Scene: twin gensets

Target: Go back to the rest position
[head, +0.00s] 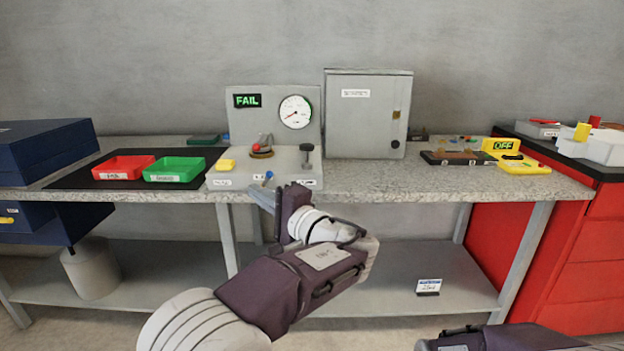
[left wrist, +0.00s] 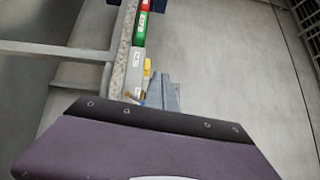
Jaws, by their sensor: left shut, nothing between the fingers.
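My left gripper (head: 267,197) is at the front edge of the table, just in front of the grey test panel (head: 222,120), and is shut with nothing in it. In the left wrist view the gripper (left wrist: 162,88) points along the table edge region, with the panel's yellow part beyond it. The panel has a display reading FAIL (head: 247,100), a round gauge (head: 295,112), a red-topped knob (head: 262,148) and a black-topped lever (head: 306,150). Part of my right arm shows at the bottom right; its gripper is not visible.
A red tray (head: 123,168) and a green tray (head: 174,170) lie on a black mat left of the panel. A grey cabinet (head: 366,115) stands right of it. A yellow device reading OFF (head: 503,146) is further right. A red tool chest (head: 570,240) stands at the right.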

